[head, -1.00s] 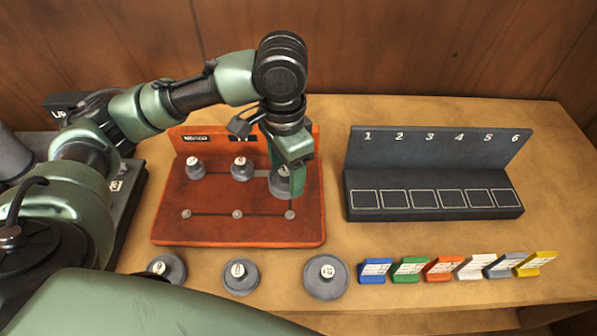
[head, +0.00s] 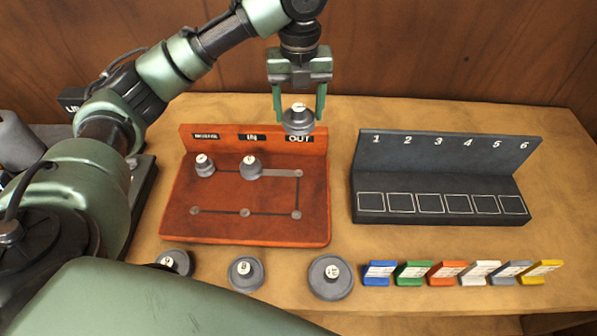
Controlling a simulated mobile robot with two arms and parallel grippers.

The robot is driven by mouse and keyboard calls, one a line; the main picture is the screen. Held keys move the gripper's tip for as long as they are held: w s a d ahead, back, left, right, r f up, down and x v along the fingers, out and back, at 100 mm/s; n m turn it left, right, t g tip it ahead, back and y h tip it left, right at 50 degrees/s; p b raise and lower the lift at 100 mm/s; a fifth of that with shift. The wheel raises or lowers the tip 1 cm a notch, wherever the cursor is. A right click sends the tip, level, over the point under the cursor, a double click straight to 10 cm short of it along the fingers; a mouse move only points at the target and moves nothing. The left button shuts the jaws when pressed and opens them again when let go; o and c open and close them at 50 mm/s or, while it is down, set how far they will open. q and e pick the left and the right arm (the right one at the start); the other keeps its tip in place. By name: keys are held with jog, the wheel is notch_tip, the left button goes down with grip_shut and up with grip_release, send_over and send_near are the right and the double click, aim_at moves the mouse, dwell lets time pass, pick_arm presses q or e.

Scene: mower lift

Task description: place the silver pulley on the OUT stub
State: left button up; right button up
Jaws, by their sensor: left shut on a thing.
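My left gripper (head: 299,104) is shut on a silver pulley (head: 298,121) with a white label on top. It holds the pulley up in front of the OUT label (head: 299,139) at the top right of the orange board (head: 254,222). The OUT stub (head: 299,173) is bare, below the pulley in the picture. Two other grey pulleys sit on the board's upper row, one at the left stub (head: 204,167) and one at the middle stub (head: 250,168). The lower row has several bare stubs. My right gripper is not in view.
Three loose grey pulleys lie in front of the board: a left one (head: 176,262), a middle one (head: 245,272) and a larger right one (head: 330,277). A dark numbered rack (head: 440,160) stands right, with several coloured tags in front of it, including a blue one (head: 378,273).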

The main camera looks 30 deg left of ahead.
pick_arm(q)
jog(key=m, duration=0.1)
jog(key=w+m, duration=0.1)
jog(key=r+m, duration=0.1)
jog(key=m, duration=0.1)
jog(key=shift+w+a, duration=0.15)
jog(key=shift+a, duration=0.25)
notch_tip(320, 180, down, 15)
jog(key=shift+f+p, duration=0.1)
jog(key=shift+p, duration=1.1)
notch_tip(320, 180, down, 4)
jog(key=shift+p, duration=0.4)
jog(key=shift+f, duration=0.3)
jog(key=shift+f, duration=0.15)
jog(key=o, duration=1.7)
jog(key=shift+c, duration=0.2)
notch_tip(320, 180, up, 12)
jog(key=b, duration=0.3)
jog(key=shift+r, duration=0.2)
jog(key=shift+f, duration=0.15)
